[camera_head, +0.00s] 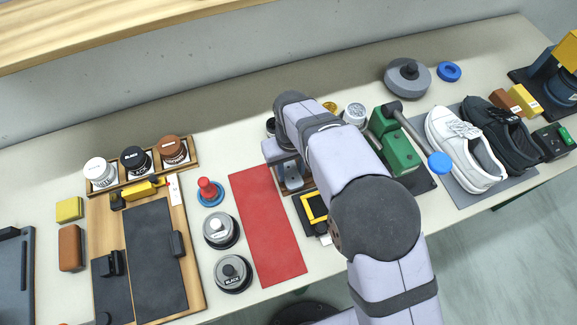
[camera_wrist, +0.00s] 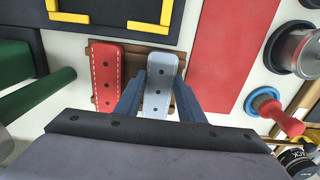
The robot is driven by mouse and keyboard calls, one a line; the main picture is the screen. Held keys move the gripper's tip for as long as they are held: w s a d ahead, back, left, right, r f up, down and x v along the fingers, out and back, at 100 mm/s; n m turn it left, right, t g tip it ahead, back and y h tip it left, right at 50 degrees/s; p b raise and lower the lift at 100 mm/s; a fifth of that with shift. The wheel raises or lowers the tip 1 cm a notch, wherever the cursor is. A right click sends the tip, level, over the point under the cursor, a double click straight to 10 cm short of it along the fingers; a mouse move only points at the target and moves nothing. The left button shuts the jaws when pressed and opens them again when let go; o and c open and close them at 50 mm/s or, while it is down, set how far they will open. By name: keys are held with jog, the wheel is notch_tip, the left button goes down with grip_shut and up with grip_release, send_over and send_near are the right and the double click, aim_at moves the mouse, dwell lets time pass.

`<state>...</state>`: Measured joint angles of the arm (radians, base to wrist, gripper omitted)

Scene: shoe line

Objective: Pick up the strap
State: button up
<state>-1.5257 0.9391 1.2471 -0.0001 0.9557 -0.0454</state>
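A light grey strap (camera_wrist: 161,68) with dark holes lies between the fingers of my gripper (camera_wrist: 160,82) in the wrist view. The fingers flank its two long sides closely, and I cannot tell whether they press on it. A red strap (camera_wrist: 107,75) with white stitching and dark holes lies to its left, outside the fingers. Both straps are over a brown wooden holder (camera_wrist: 134,52). In the head view my gripper (camera_head: 290,185) is low at the table, left of my arm, and the arm hides much of that area.
A red mat (camera_head: 267,225) lies just left of my gripper. A black tray with a yellow frame (camera_head: 315,207) is close by. A green press with a blue-tipped handle (camera_head: 398,150) stands to the right. A red-handled stamp (camera_head: 208,190) and several round tins are farther left.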

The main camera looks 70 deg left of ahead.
aim_at(291, 173)
jog(key=shift+r, duration=0.1)
jog(key=w+r+m+p, duration=0.1)
jog(key=w+r, duration=0.2)
jog(key=r, duration=0.5)
jog(key=w+r+p, duration=0.1)
jog(key=w+r, duration=0.2)
jog(key=r, duration=0.5)
jog(key=w+d+p, duration=0.4)
jog(key=d, duration=0.5)
notch_tip(291, 173, down, 6)
jog(key=d+n, duration=0.1)
jog(key=n, duration=1.8)
jog(key=shift+d+f, duration=0.25)
jog(key=shift+d, duration=0.1)
jog(key=shift+f+b, duration=0.2)
jog(key=shift+b, duration=0.2)
